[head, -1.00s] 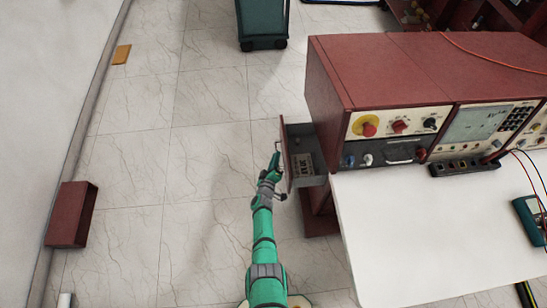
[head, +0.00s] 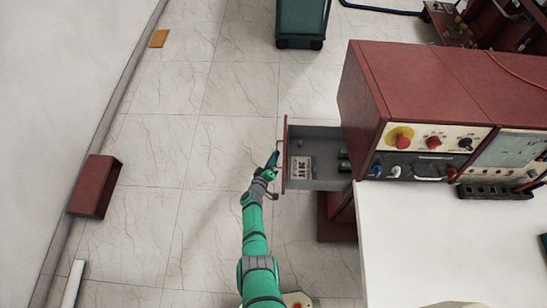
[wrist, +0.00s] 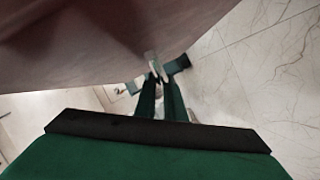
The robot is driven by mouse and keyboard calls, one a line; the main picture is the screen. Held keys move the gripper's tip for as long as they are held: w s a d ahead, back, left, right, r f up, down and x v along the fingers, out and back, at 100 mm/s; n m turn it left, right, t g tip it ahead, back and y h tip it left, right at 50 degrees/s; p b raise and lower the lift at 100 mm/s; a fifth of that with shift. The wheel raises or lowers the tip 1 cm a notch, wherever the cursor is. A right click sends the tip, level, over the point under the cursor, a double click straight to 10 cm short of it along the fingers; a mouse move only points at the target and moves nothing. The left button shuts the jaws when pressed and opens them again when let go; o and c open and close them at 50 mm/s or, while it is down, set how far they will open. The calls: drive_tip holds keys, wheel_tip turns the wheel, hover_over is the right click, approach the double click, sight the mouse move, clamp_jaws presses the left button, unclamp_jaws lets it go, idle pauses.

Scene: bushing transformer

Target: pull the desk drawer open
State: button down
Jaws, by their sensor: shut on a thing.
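The desk drawer (head: 322,141) stands well out from the left side of the desk, under the red instrument housing. It is a grey tray with a reddish front panel (head: 285,165). A pale label card and small dark parts lie inside it. My gripper (head: 275,158) is at the outer face of that panel, shut on the drawer handle (head: 280,146). In the wrist view my fingers (wrist: 158,82) close on the pale handle (wrist: 152,62) under the blurred drawer front (wrist: 90,45). The exact finger contact is small and partly hidden.
The desk's white top (head: 410,240) and red instrument housing (head: 420,75) are to the right. A red box (head: 95,187) stands by the left wall. A dark green cart (head: 301,22) is at the back. The tiled floor left of the drawer is clear.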

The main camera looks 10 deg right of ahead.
drive_tip(key=shift+f, duration=0.1)
drive_tip(key=c, duration=1.8)
unclamp_jaws()
drive_tip(key=shift+c, duration=0.2)
drive_tip(key=v, duration=1)
drive_tip(key=shift+s+a, duration=0.15)
drive_tip(key=shift+s, duration=0.2)
